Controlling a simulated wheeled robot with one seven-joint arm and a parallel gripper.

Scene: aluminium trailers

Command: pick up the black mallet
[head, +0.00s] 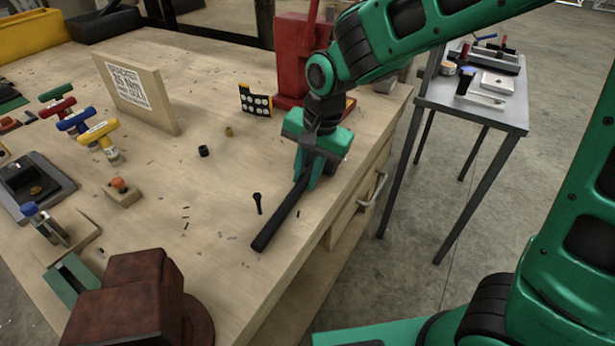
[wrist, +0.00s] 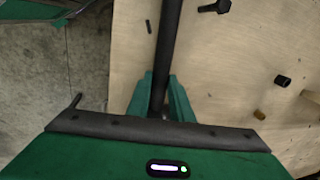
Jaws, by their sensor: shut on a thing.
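The black mallet (head: 283,213) is at the right edge of the wooden workbench in the head view. Its long dark handle points toward the front of the bench, and its head is hidden by my gripper. My gripper (head: 309,178) points down and is shut on the mallet's handle. In the wrist view the handle (wrist: 170,40) runs up from between the green fingers of my gripper (wrist: 160,105). I cannot tell whether the mallet touches the bench top.
A black bolt (head: 257,203) lies left of the handle. A red press (head: 296,60) stands behind my gripper. A wooden sign block (head: 137,93) and several coloured T-handled tools (head: 98,134) stand to the left. A dark red vise (head: 125,300) is at the front.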

